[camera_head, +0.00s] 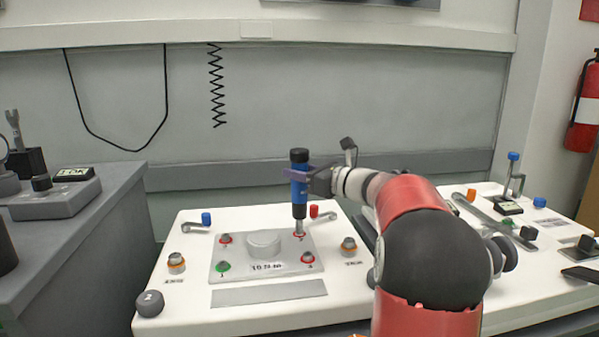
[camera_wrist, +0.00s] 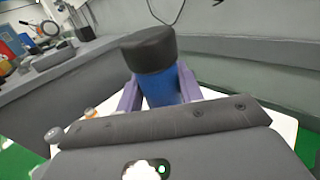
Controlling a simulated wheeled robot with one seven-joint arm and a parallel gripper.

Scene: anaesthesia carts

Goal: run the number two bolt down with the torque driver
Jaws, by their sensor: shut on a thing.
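My gripper (camera_head: 308,173) is shut on the blue torque driver (camera_head: 299,196), which has a black cap and stands upright. Its metal tip meets the back right bolt (camera_head: 300,235), ringed in red, on the grey plate (camera_head: 235,277). The driver hides part of that bolt, and I cannot read its number clearly. The other bolts are a red-ringed one at back left (camera_head: 226,240), a green-ringed one at front left (camera_head: 223,267) and a red-ringed one at front right (camera_head: 308,258). In the wrist view the driver's black cap (camera_wrist: 148,50) stands between the purple fingers.
A grey round boss (camera_head: 264,243) rises mid-plate. Orange-ringed posts stand left (camera_head: 177,262) and right (camera_head: 348,246) of the plate. Blue-knobbed (camera_head: 206,218) and red-knobbed (camera_head: 314,211) levers lie behind it. A grey knob (camera_head: 149,303) sits at the front left corner. A grey cart (camera_head: 70,240) stands left.

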